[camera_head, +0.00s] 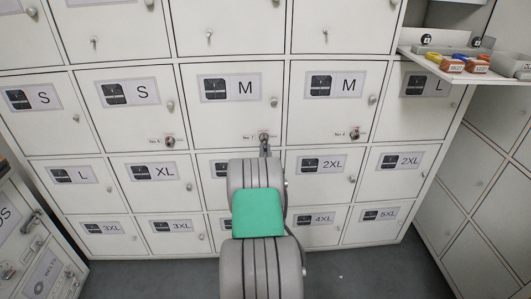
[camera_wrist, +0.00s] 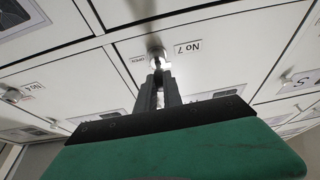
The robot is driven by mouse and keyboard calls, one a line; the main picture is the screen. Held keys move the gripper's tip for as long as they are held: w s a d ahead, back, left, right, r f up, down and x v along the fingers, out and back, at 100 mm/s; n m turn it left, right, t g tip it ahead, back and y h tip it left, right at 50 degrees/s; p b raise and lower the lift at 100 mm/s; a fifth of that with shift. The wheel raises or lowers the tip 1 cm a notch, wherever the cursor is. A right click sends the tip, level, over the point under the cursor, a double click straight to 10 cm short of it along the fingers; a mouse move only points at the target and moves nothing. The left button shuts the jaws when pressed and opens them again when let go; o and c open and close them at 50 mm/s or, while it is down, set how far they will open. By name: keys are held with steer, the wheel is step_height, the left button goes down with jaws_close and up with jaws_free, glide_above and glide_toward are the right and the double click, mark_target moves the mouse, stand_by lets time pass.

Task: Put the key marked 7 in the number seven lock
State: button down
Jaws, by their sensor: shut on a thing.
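The number seven lock (camera_head: 264,136) is a round metal cylinder on the lower right of an M locker door (camera_head: 225,115). In the wrist view the lock (camera_wrist: 156,53) sits beside a label reading No 7 (camera_wrist: 187,48), seen upside down. My gripper (camera_wrist: 159,80) is shut on the key (camera_wrist: 158,66), right in front of this lock. Little of the key shows between the fingertips, and its marking cannot be read. The key lines up closely with the lock face; I cannot tell whether its tip is inside. In the head view my gripper (camera_head: 266,150) reaches the lock from below.
Lock No 6 (camera_head: 169,141) is to the left and lock No 8 (camera_head: 354,134) to the right. A shelf (camera_head: 429,66) with small coloured boxes juts out at the upper right. Grey floor (camera_head: 130,275) lies below the lockers.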

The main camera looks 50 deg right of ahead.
steer(key=shift+w+d+r+p, duration=0.1)
steer(key=shift+w+d+p, duration=0.75)
steer(key=shift+p, duration=0.55)
stand_by(2.4)
